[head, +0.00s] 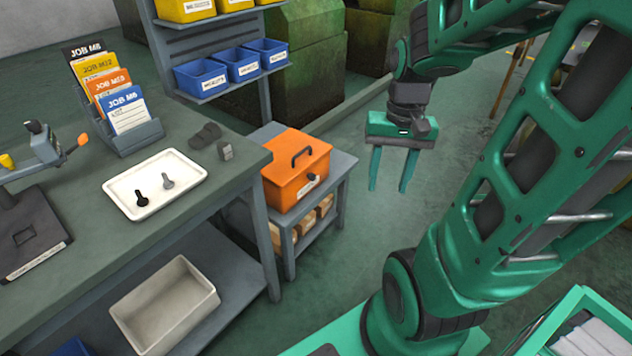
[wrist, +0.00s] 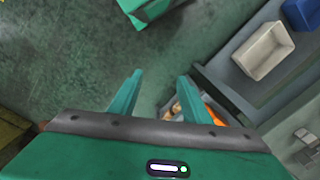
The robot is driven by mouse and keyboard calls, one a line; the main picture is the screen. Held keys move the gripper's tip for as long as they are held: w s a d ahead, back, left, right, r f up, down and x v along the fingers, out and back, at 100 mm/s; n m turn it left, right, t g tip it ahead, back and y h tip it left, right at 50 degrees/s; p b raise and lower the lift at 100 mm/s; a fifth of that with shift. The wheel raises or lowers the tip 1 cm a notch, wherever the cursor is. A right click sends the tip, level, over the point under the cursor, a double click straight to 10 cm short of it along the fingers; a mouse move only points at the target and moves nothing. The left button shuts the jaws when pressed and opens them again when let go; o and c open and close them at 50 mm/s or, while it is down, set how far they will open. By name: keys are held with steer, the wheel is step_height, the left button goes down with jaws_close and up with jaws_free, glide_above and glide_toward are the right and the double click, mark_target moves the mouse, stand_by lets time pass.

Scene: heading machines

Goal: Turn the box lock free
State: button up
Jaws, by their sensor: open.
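An orange box (head: 290,174) with a dark handle on its lid stands on a small grey side stand (head: 342,163). Its lid looks closed. A small dark lock (head: 312,179) sits on its front face; its exact position is too small to tell. My gripper (head: 388,188) hangs open and empty over the floor, to the right of the box and apart from it. In the wrist view my gripper's two fingers (wrist: 154,100) are apart with nothing between them. A sliver of the orange box (wrist: 214,112) shows beside the right finger; the lock is not visible there.
The floor (head: 345,240) right of the stand is clear.

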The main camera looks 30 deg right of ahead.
steer(key=w+d+f+m+y, duration=0.2)
steer(key=w+f+m+y, duration=0.1)
steer(key=w+f, duration=0.9)
steer(key=m+t+y, duration=0.2)
steer(key=m+t, duration=1.5)
steer(key=m, duration=0.6)
glide_toward(314, 179)
steer(key=shift+m, duration=0.3)
steer(key=x, duration=0.9)
steer(key=shift+r, duration=0.1)
steer(key=c, duration=1)
